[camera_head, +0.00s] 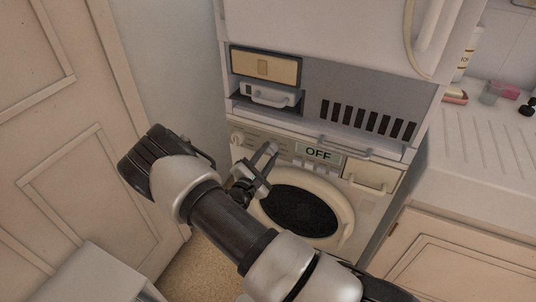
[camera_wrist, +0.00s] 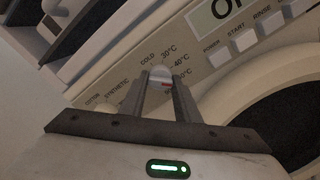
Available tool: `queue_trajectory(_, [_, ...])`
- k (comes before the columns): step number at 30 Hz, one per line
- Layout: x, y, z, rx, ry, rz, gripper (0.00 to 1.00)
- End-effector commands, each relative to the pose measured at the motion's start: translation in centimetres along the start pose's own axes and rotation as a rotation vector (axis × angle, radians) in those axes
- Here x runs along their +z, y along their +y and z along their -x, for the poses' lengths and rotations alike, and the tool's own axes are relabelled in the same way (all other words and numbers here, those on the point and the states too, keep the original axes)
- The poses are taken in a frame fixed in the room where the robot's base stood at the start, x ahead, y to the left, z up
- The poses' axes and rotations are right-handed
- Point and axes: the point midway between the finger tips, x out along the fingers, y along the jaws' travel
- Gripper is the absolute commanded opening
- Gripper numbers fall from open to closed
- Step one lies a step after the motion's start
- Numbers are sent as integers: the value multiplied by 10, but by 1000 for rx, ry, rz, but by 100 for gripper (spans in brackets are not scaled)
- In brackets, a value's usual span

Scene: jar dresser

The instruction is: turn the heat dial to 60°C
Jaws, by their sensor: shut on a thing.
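The heat dial (camera_wrist: 160,72) is a small pale knob on the washing machine's control panel. In the wrist view, the labels COLD, 30°C and 40°C curve around its upper and right side; a lower label is partly covered. A small red mark shows on the knob, but I cannot tell which setting it points to. My gripper (camera_wrist: 158,84) is shut on the dial, one finger on each side. In the head view, my gripper (camera_head: 268,153) reaches the panel left of the display, and its fingers hide most of the dial.
The washing machine's display (camera_head: 318,153) reads OFF, with POWER, START, RINSE and another button below it. Another knob (camera_head: 237,139) sits to the left, near COTTON and SYNTHETIC labels. The round door (camera_head: 338,197) is below. A dryer (camera_head: 330,30) is above, and a counter (camera_head: 480,160) stands right.

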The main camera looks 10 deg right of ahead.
Motion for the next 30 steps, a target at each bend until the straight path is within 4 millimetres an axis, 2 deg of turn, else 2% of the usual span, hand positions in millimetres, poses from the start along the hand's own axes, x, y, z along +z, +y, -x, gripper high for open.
queue_trajectory(1, [-1,0,1,-1,2,1,7])
queue_trajectory(2, [-1,0,1,-1,2,1,32])
queue_trajectory(5, [-1,0,1,-1,2,1,48])
queue_trajectory(13, [0,0,1,0,1,2,48])
queue_trajectory(17, [0,0,8,0,2,2,48])
queue_trajectory(23, [0,2,44,1,5,3,48])
queue_trajectory(30, [0,1,104,2,5,3,48])
